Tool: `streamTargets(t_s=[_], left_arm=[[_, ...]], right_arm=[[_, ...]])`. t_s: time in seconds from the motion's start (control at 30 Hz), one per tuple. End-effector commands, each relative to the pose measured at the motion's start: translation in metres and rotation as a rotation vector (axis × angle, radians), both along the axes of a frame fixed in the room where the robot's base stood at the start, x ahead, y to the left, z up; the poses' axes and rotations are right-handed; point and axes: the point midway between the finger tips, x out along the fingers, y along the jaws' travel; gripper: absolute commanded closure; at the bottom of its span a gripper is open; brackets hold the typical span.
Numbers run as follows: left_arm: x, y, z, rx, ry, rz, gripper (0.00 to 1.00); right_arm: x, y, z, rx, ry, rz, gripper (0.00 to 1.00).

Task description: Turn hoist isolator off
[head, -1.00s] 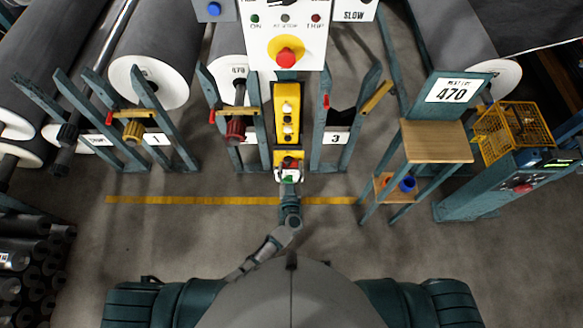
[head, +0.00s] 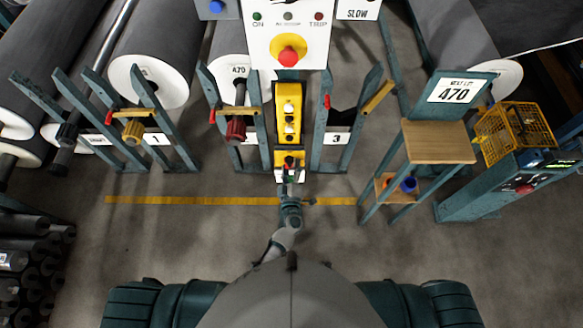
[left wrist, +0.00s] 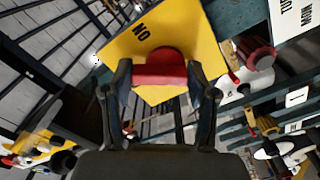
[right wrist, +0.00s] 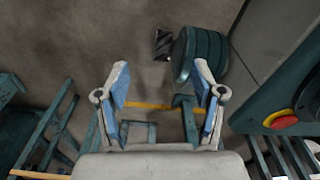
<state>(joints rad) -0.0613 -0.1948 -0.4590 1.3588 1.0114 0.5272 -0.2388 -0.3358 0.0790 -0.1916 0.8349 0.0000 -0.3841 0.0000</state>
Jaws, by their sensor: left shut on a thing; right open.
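The isolator is a yellow plate (head: 279,160) below the yellow push-button box in the head view. In the left wrist view its plate (left wrist: 195,35) fills the upper middle, with black letters beside a red handle (left wrist: 160,72). My left gripper (left wrist: 163,82) is shut on this red handle, one finger at each side. In the head view my left gripper (head: 289,183) reaches up to the isolator and hides part of it, so the handle's angle is unclear there. My right gripper (right wrist: 163,90) is open and empty; it is not visible in the head view.
A yellow push-button box (head: 289,105) hangs above the isolator, under a white panel with a red button (head: 288,55). Teal roll stands flank it. A wooden-topped stand (head: 437,142) is at right. Grey floor with a yellow line (head: 180,200) is clear in front.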

Motion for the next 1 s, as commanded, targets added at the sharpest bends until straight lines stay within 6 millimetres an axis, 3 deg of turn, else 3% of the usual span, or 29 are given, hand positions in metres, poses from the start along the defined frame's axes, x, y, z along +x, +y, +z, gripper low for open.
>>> streamTargets(t_s=[0.5,1.0], left_arm=[[0.0,0.003,-0.002,-0.45,0.003,0.002,0.77],[-0.001,0.005,-0.002,-0.64,0.005,0.003,0.77]], right_arm=[[0.043,0.004,0.012,0.0,-0.029,-0.004,0.32],[0.06,0.007,0.021,0.001,-0.038,-0.006,0.32]])
